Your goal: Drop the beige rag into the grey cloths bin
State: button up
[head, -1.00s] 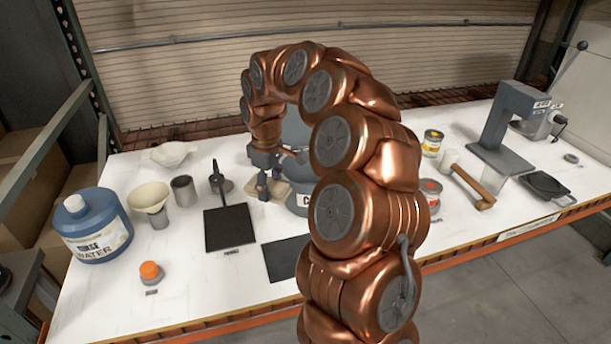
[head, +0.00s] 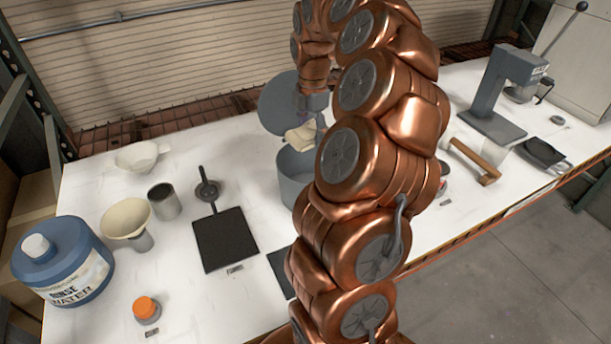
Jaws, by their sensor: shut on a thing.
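The beige rag (head: 300,138) hangs in my gripper (head: 307,118) above the open mouth of the grey cloths bin. My gripper is shut on it, and its fingers are small and partly hidden in the head view. The grey bin (head: 291,194) stands on the white bench, with its right side hidden behind my arm. Its round lid (head: 277,104) is raised at the back, behind the rag. The rag looks to be over the bin's rim, but the exact height gap cannot be told.
A black plate (head: 225,240) and a dark mat (head: 279,267) lie in front and left of the bin. A grey cup (head: 164,202), cream funnels, an orange-capped item (head: 146,308) and a blue water jug (head: 66,262) stand further left. A mallet (head: 474,158) and a grey stand (head: 493,105) are at right.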

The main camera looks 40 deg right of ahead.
jog(key=shift+s+f+b, duration=0.1)
jog(key=shift+f+b, duration=1.1)
jog(key=shift+f, duration=1.75)
jog(key=o, duration=1.2)
notch_tip(320, 180, up, 11)
jog(key=shift+r, duration=0.5)
